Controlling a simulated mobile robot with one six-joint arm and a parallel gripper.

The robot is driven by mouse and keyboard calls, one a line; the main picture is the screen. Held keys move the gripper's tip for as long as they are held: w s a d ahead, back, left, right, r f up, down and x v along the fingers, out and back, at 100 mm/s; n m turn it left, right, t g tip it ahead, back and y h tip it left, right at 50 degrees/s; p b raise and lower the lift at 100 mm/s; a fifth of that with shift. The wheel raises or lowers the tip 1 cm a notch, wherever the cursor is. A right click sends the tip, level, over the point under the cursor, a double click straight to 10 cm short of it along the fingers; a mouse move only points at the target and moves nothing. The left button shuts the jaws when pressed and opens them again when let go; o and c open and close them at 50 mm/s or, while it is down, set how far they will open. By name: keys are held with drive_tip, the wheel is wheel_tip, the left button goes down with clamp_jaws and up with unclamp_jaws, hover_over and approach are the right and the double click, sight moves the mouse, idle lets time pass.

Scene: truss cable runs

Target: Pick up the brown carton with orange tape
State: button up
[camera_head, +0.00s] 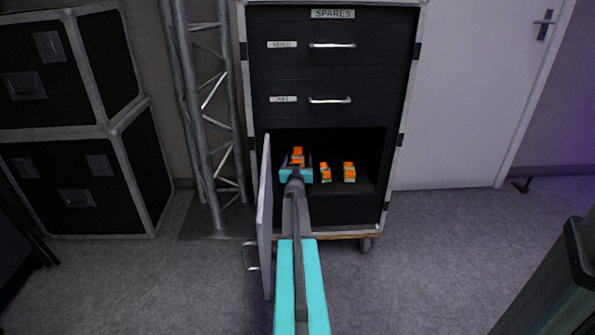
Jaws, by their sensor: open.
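Three small cartons with bright orange on them stand in the open lower compartment of the black spares cabinet. The left carton (297,154) shows between the fingers of my gripper (297,160), and its lower part is hidden behind the gripper. The middle carton (325,172) and the right carton (349,172) stand to the right of the gripper. They are too small to tell surely which is brown with orange tape. My gripper is open, reaching into the compartment; I cannot tell whether the fingers touch the left carton.
The cabinet (390,60) has two closed drawers above the compartment. Its open door (265,225) stands close to the left of my arm. A metal truss (205,110) and black cases (75,185) are at left.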

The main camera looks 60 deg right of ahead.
drive_tip(key=shift+w+d, duration=0.2)
drive_tip(key=shift+d, duration=0.2)
drive_tip(key=shift+c, duration=0.5)
drive_tip(key=shift+r, duration=0.1)
drive_tip(key=c, duration=1.5)
